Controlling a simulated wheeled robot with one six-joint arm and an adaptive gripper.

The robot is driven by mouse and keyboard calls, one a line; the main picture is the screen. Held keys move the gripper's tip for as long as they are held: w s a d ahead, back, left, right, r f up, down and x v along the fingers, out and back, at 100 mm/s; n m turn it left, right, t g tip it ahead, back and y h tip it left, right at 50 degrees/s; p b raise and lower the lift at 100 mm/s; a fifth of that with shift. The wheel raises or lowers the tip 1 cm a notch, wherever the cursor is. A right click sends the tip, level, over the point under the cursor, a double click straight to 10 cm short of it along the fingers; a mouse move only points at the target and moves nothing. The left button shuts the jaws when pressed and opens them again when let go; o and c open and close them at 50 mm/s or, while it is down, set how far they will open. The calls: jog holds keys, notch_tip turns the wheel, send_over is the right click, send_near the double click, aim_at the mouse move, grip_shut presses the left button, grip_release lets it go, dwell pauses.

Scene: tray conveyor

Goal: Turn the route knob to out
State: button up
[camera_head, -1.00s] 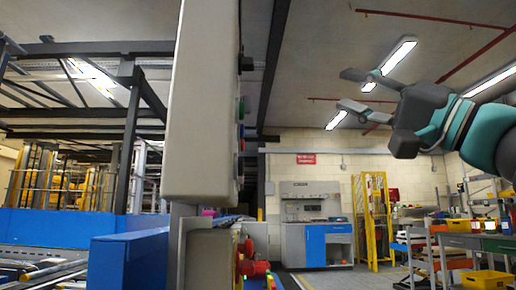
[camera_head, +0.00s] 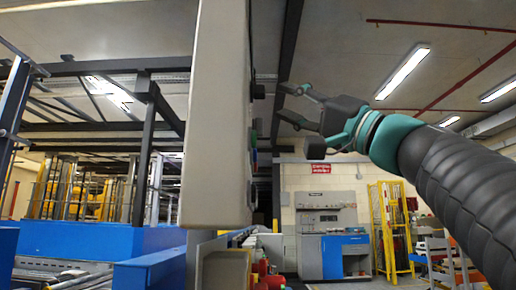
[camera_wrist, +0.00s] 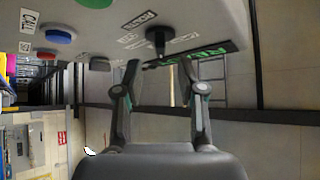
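The control panel (camera_head: 218,120) is a grey box seen nearly edge-on in the head view, with its controls on its right side. A black knob (camera_head: 258,89) sticks out high on that side. In the wrist view the black knob (camera_wrist: 159,38) stands on the panel face (camera_wrist: 215,20), with small white labels around it that I cannot read surely. My gripper (camera_head: 288,104) is open and empty, just right of the panel. In the wrist view my gripper (camera_wrist: 160,64) has its fingertips either side of the knob's line, with the knob just beyond them, apparently untouched.
A dark strip with green lettering (camera_wrist: 205,52) lies close to the right fingertip. A workbench (camera_head: 333,255) and a yellow frame (camera_head: 388,230) stand farther back.

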aim_at(258, 92)
jog(key=shift+p+x, duration=0.8)
jog(key=shift+x, duration=1.9)
jog(key=shift+c, duration=0.2)
grip_shut()
